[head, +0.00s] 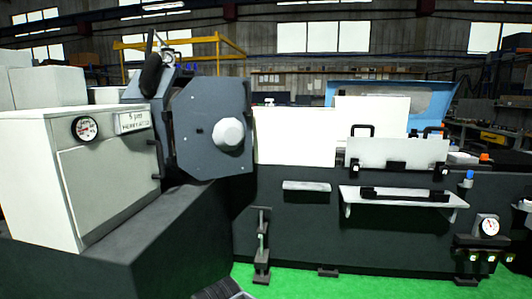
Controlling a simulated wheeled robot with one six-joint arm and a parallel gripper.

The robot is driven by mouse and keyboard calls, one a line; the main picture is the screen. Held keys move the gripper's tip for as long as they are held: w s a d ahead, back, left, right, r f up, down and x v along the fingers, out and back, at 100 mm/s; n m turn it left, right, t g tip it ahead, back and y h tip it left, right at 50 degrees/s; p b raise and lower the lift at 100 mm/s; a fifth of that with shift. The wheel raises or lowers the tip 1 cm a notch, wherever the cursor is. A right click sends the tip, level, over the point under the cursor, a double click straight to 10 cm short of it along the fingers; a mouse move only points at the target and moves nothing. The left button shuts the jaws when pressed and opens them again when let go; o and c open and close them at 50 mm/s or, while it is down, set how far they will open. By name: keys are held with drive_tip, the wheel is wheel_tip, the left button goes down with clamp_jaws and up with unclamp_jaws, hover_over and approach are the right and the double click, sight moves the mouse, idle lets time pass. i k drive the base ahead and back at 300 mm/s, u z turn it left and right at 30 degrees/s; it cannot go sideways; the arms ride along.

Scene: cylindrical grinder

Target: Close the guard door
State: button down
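A low white panel (397,154), likely the guard door, stands upright along the front of the grinder (345,225), right of the middle. A black handle (362,131) shows at its upper left and another (433,133) at its upper right. Dark fittings sit at its lower edge. Taller white panels stand behind it (372,116) and to its left (294,136). I cannot tell how far open the door is. My gripper is not in view.
A dark grey wheel housing (210,128) with a pale hub stands left of the panels. A white cabinet (75,170) with a gauge is at far left. A narrow shelf (402,197) juts out below the door. Green floor (330,286) lies free in front.

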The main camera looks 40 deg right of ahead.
sight(212, 119)
drive_tip(key=z, duration=1.05)
drive_tip(key=i, duration=1.75)
drive_tip(key=u, duration=0.9)
